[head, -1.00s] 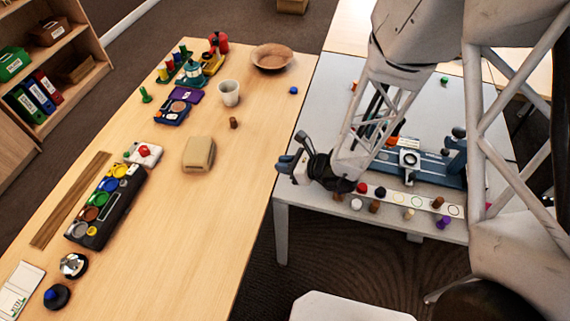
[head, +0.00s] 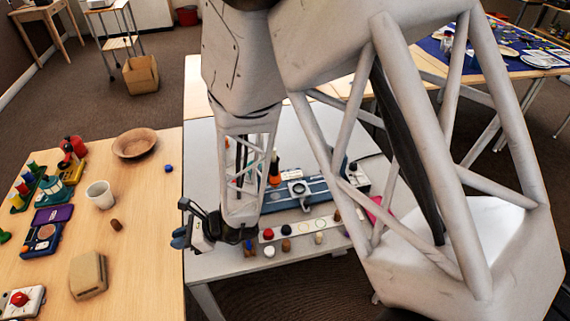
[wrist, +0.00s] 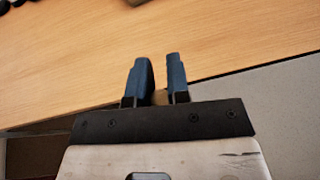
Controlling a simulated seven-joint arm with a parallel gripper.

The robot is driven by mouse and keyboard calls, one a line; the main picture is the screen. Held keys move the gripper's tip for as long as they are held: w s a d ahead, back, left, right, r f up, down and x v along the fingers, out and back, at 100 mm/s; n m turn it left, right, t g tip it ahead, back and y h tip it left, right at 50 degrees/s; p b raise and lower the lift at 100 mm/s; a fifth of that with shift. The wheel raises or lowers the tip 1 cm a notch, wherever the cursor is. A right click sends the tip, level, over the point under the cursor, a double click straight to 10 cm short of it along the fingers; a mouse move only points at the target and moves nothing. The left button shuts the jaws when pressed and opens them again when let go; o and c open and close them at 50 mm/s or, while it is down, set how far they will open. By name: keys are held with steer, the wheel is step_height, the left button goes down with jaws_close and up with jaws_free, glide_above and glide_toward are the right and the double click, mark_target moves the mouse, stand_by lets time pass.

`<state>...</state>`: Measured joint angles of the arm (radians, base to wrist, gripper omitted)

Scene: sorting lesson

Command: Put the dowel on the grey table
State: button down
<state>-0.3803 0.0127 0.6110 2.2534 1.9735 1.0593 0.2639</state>
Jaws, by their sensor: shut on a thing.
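My gripper (head: 180,237) is at the left edge of the grey table (head: 203,165), beside the right edge of the wooden table. In the wrist view its two blue fingers (wrist: 160,85) are close together on a small tan piece, seemingly the dowel (wrist: 161,97). Only a small part of the dowel shows between the fingers. In the head view the dowel cannot be made out. The wrist view shows the wooden table beyond the fingers and the grey tabletop (wrist: 275,105) at right.
A blue device (head: 285,197) and a pale strip with several small pieces (head: 318,224) are on the grey table. The wooden table (head: 145,265) holds a brown cylinder (head: 116,225), a white cup (head: 100,195), a bowl (head: 135,143) and a beige box (head: 88,275). The grey table's left back looks clear.

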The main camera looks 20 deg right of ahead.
step_height(320, 180, up, 5)
steer(key=m+t+h, duration=1.1)
steer(key=m+t, duration=0.1)
steer(key=m, duration=0.2)
glide_above(334, 241)
steer(key=shift+f, duration=2.75)
steer(key=shift+f, duration=1.95)
steer(key=shift+f, duration=2)
